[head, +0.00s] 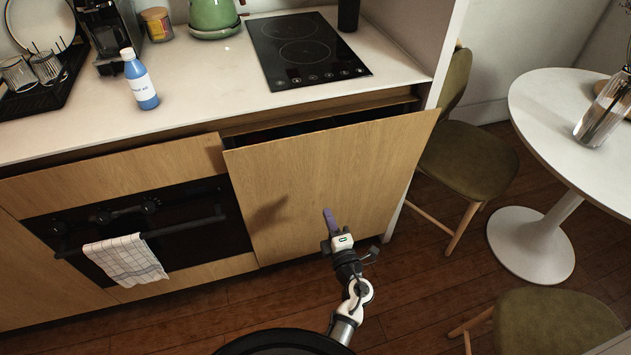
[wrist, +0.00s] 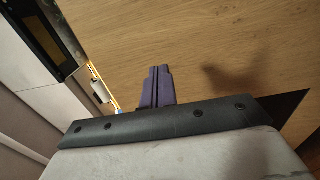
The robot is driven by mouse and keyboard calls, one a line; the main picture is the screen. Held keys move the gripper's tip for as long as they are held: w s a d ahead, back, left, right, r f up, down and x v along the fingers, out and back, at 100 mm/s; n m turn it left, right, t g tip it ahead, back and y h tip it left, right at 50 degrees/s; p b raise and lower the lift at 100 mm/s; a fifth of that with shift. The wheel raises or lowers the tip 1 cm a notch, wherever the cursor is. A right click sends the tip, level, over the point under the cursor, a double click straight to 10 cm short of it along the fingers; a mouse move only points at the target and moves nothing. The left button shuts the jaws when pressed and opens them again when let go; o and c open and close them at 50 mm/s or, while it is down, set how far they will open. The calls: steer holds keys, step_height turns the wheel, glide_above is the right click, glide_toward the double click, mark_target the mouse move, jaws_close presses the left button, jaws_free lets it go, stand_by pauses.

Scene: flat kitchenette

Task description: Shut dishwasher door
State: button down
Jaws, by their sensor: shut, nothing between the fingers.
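The dishwasher door (head: 320,175) is a light wood panel under the counter, right of the oven. It is tilted outward at the top, with a dark gap behind its upper edge, so it stands slightly open. My gripper (head: 329,215) is in front of the lower middle of the door, its purple fingers pointing at the panel. In the wrist view the fingers (wrist: 157,86) are together and empty, with the door's wood surface (wrist: 220,45) filling much of the view. I cannot tell whether the fingertips touch the door.
The oven (head: 140,230) with a checked towel (head: 125,261) on its handle is to the left. A chair (head: 465,160) and a round white table (head: 560,110) stand to the right. Another chair (head: 555,320) is at the lower right.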

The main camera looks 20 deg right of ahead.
mark_target(312, 174)
steer(key=w, duration=0.8)
steer(key=w+r, duration=0.1)
steer(key=w, duration=0.3)
steer(key=shift+a+r+p, duration=0.1)
steer(key=shift+a+p, duration=0.1)
steer(key=shift+p, duration=0.2)
